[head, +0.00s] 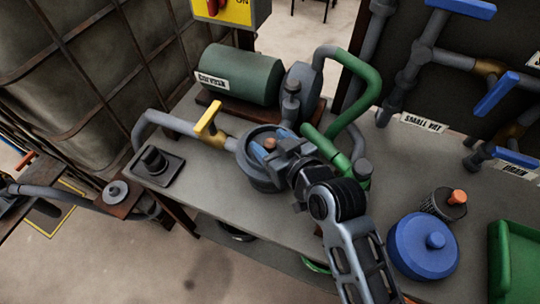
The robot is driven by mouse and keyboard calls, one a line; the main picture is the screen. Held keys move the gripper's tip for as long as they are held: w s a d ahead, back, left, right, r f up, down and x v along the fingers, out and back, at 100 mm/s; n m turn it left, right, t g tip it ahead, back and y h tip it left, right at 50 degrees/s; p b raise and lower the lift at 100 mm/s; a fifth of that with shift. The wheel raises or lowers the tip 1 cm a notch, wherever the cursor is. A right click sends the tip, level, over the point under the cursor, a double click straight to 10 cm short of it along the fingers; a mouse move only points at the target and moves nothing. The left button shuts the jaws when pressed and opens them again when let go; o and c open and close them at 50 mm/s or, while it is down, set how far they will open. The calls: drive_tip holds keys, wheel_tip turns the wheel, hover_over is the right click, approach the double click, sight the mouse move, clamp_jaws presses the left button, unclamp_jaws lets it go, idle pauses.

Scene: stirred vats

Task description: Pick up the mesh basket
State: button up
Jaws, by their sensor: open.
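A round grey housing (252,172) stands on the bench, open at the top, joined to pipes on both sides. A brownish-orange knob (270,144) shows inside its opening; what the knob sits on is mostly hidden by my gripper. My gripper (279,145) is open over the right side of the housing, its fingers close to the knob. I cannot tell whether they touch it. A dark mesh basket (437,207) with an orange knob stands on the bench at the right, behind a blue round lid and apart from my gripper.
The blue lid (421,252) and a green tray (517,262) lie at the right. A green motor (240,77) with a pump stands behind the housing. A yellow-handled valve (208,120) is at its left, green pipes (350,110) at its right. The bench front is clear.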

drive_tip(key=shift+w+a+f, duration=0.25)
drive_tip(key=shift+w+a, duration=0.05)
drive_tip(key=shift+w, duration=0.2)
drive_tip(key=shift+c, duration=0.4)
clamp_jaws()
